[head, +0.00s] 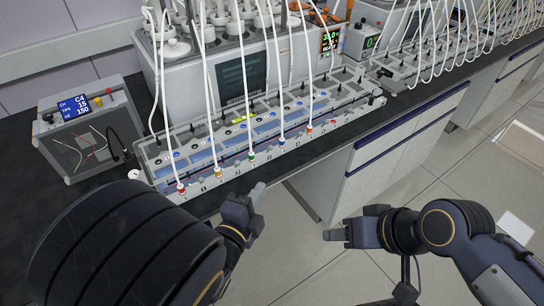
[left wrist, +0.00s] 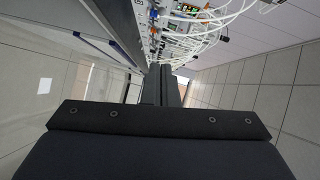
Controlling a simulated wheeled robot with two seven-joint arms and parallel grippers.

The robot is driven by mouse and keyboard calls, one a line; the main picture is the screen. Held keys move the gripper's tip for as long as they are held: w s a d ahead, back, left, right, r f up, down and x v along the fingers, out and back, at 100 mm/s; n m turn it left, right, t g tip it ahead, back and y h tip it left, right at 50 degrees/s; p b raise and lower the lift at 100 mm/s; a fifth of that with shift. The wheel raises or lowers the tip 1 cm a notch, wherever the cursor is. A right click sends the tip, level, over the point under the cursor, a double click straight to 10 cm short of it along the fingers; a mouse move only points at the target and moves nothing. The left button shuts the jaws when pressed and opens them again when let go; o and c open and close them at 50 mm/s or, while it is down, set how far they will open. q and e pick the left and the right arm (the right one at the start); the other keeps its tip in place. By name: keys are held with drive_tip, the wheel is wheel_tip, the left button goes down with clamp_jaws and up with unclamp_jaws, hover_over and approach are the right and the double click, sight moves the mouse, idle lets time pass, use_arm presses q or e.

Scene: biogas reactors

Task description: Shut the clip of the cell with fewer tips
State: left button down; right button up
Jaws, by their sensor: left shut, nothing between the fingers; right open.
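A long grey rack of cells (head: 150,150) lies along the bench, with blue-lit cells in a row. Colored fittings on white tubes stand along its front: red (head: 181,188), yellow (head: 218,172), green (head: 251,156), blue (head: 282,142) and orange (head: 309,129). The clips are too small to tell open from shut. A readout box (head: 80,140) shows "C4", "TIPS 15" and "150 ml". My left gripper (head: 258,189) is shut and empty, just in front of the rack's front edge; its fingers also show in the left wrist view (left wrist: 166,80). My right gripper (head: 327,235) is open and empty, over the floor.
A water-bath unit (head: 240,80) with bottles and white tubes stands behind the rack. A second rack (head: 425,60) continues to the right. White drawers (head: 385,140) are below the dark bench. The floor (head: 440,190) in front is clear apart from papers.

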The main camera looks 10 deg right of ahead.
use_arm(q)
drive_tip(key=shift+d, duration=0.1)
drive_tip(key=p, duration=0.3)
approach(270, 148)
drive_tip(key=w+d, duration=0.3)
drive_tip(key=d, duration=0.2)
drive_tip(key=shift+w+f+p, duration=0.35)
drive_tip(key=shift+w+f, duration=0.1)
drive_tip(key=shift+w, duration=0.3)
